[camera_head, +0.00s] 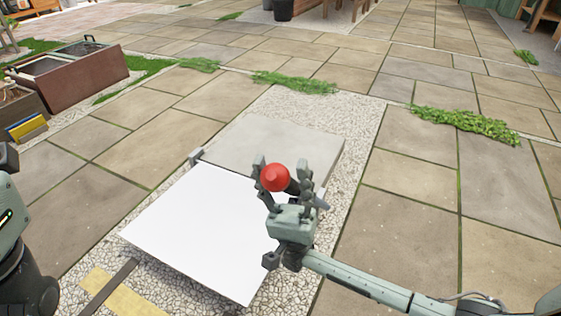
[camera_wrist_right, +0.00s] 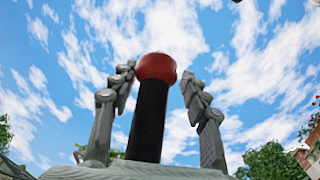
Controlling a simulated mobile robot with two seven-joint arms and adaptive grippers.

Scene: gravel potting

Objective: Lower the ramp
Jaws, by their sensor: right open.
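The ramp appears as a large white panel (camera_head: 195,225) in front of a grey slab (camera_head: 260,140); I cannot tell its exact tilt. A lever with a red ball knob (camera_head: 274,177) stands at the panel's right side. In the right wrist view the red knob (camera_wrist_right: 156,67) tops a black shaft (camera_wrist_right: 148,122). My right gripper (camera_head: 282,172) is open, its two fingers on either side of the lever. In the right wrist view gaps show between the shaft and both fingers of the gripper (camera_wrist_right: 157,75). Part of my left arm shows at the left edge; its gripper is not in view.
A small grey bracket (camera_head: 195,156) sits at the panel's far left corner. Gravel (camera_head: 360,120) surrounds the slab, with open paving (camera_head: 410,190) to the right. A yellow strip (camera_head: 122,293) lies near left. A brown planter box (camera_head: 75,82) stands far left.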

